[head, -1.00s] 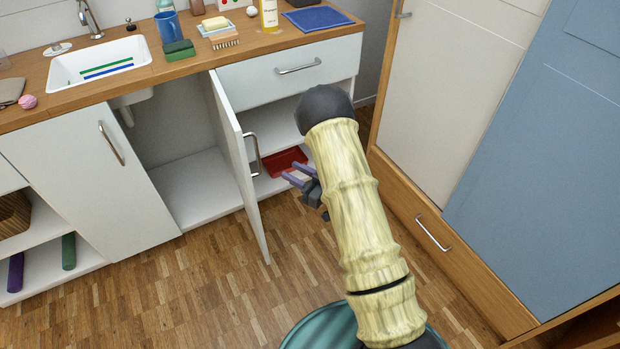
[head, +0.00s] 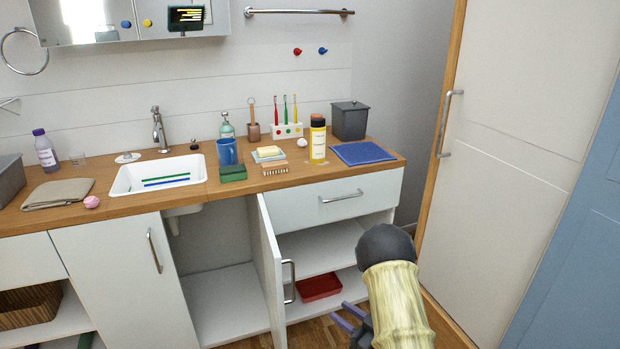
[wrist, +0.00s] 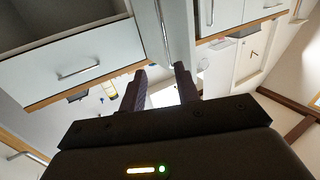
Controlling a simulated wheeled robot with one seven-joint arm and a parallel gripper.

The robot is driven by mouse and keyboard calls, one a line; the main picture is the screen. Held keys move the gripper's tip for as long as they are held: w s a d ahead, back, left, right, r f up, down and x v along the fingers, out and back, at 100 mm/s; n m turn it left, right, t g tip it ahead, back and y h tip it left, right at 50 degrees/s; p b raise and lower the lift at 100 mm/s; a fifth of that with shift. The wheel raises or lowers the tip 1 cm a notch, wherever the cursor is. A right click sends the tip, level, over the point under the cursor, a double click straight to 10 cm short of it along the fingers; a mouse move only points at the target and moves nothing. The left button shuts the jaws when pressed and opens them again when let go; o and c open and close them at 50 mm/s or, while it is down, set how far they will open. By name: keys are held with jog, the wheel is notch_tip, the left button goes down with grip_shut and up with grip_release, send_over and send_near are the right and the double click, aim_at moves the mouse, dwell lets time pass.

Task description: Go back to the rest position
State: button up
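My gripper (head: 349,318) is low in the head view, in front of the open lower cabinet and right of its open door. Its two purple-grey fingers stand apart with nothing between them. In the wrist view my gripper (wrist: 160,70) also shows its fingers spread, with the edge of a white door (wrist: 164,28) beyond them. My arm hides part of the cabinet's right side.
The cabinet door (head: 270,275) stands open, jutting outward. A red tray (head: 320,287) lies on the lower shelf. The white drawer (head: 335,201) above is shut. The counter holds a sink (head: 125,180), blue mug (head: 227,151), yellow bottle (head: 318,143) and blue cloth (head: 363,152).

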jog(key=w+d+r+m+g+h, duration=0.15)
jog(key=d+r+m+h, duration=0.35)
jog(key=h, duration=0.5)
jog(key=s+r+m+g+h, duration=0.3)
jog(key=s+g, duration=0.5)
jog(key=s, duration=1.1)
notch_tip(320, 180, up, 29)
jog(key=y+p, duration=0.1)
jog(key=p, duration=2.7)
jog(key=shift+s+a+r+m+g, duration=0.15)
jog(key=shift+s+a+m+g, duration=0.2)
jog(key=shift+m, duration=0.05)
